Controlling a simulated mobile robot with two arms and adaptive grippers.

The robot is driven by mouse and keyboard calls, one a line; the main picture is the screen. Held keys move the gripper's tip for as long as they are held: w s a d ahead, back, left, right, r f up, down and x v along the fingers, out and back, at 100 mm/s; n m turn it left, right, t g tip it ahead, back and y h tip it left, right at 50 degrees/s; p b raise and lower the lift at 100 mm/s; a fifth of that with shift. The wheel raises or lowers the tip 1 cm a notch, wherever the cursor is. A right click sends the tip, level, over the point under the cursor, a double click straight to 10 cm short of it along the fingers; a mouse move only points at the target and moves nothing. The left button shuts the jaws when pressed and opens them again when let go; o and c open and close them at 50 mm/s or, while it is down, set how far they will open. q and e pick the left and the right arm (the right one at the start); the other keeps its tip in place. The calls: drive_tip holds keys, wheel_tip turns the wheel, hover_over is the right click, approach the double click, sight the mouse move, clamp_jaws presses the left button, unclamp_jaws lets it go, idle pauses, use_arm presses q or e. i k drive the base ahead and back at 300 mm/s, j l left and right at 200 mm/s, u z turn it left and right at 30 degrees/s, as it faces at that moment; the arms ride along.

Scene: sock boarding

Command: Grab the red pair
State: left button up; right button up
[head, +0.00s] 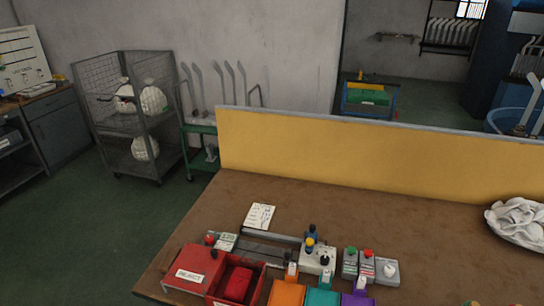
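A red, folded-looking bundle (238,284) lies inside an open red bin (212,289) near the front left of the brown table. I cannot tell for sure whether it is a pair of socks. Next to it on the left is a red box with a white label (189,275) that seems to read "reject". Neither of my grippers shows in the head view.
Orange (286,293), teal (322,297) and purple (357,299) items sit right of the bin at the front edge. Behind them stand control boxes with buttons (366,265). A yellow partition (360,155) bounds the table's back. White cloth (518,220) lies far right.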

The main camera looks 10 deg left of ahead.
sight(237, 290)
drive_tip(key=u, duration=2.5)
drive_tip(key=k+u, duration=0.2)
drive_tip(key=u, duration=0.3)
drive_tip(key=k+j+u, duration=0.1)
drive_tip(key=k+u, duration=0.15)
drive_tip(key=u, duration=0.2)
drive_tip(key=k+j+u, duration=0.15)
drive_tip(key=u, duration=0.35)
drive_tip(key=k+j, duration=0.5)
drive_tip(key=j, duration=0.1)
